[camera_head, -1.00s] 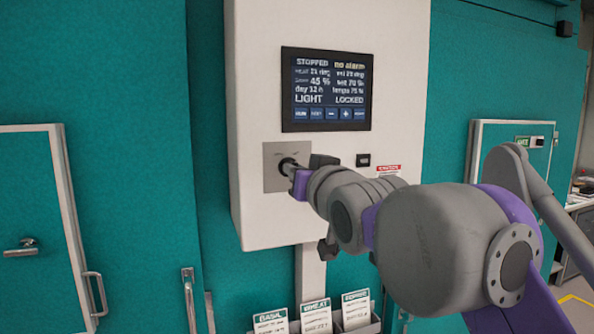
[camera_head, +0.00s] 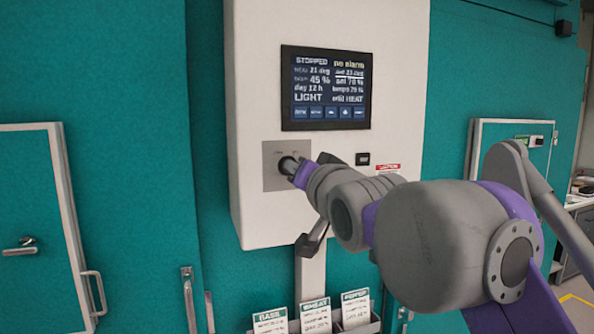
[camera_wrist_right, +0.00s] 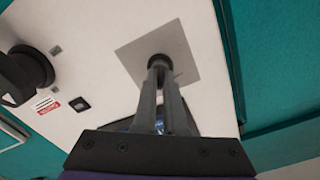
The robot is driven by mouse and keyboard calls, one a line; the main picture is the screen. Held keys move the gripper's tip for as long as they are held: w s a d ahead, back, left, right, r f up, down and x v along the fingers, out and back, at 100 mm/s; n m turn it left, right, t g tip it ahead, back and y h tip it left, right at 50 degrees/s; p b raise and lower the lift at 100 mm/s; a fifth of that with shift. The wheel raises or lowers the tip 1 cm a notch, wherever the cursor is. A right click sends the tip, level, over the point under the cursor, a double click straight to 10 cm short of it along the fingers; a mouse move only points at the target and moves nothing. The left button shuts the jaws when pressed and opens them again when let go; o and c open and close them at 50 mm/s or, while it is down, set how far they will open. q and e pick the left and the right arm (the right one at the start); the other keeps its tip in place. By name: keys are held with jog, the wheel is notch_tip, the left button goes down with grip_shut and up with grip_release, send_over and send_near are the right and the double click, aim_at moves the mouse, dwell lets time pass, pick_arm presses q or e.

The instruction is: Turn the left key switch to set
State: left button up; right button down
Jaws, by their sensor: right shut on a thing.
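The key switch (camera_head: 286,165) sits on a square grey plate (camera_head: 271,181) at the lower left of the white control box. In the right wrist view its dark round part (camera_wrist_right: 160,60) shows at the middle of the plate (camera_wrist_right: 183,47). My right gripper (camera_head: 290,168) is shut on the key, and its wrist is rolled. In the right wrist view both fingers (camera_wrist_right: 160,72) meet at the switch and hide most of the key. The position marks on the plate are too small to read. My left gripper is in neither view.
The screen (camera_head: 327,89) above reads STOPPED, no alarm and a line ending in HEAT. A black knob (camera_wrist_right: 30,70) sticks out left in the right wrist view. Card holders (camera_head: 357,325) stand below the box (camera_head: 262,105). Teal doors flank it.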

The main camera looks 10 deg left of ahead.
jog(key=c, duration=1)
grip_release()
jog(key=b+v, duration=0.2)
jog(key=v, duration=0.9)
jog(key=shift+w, duration=0.1)
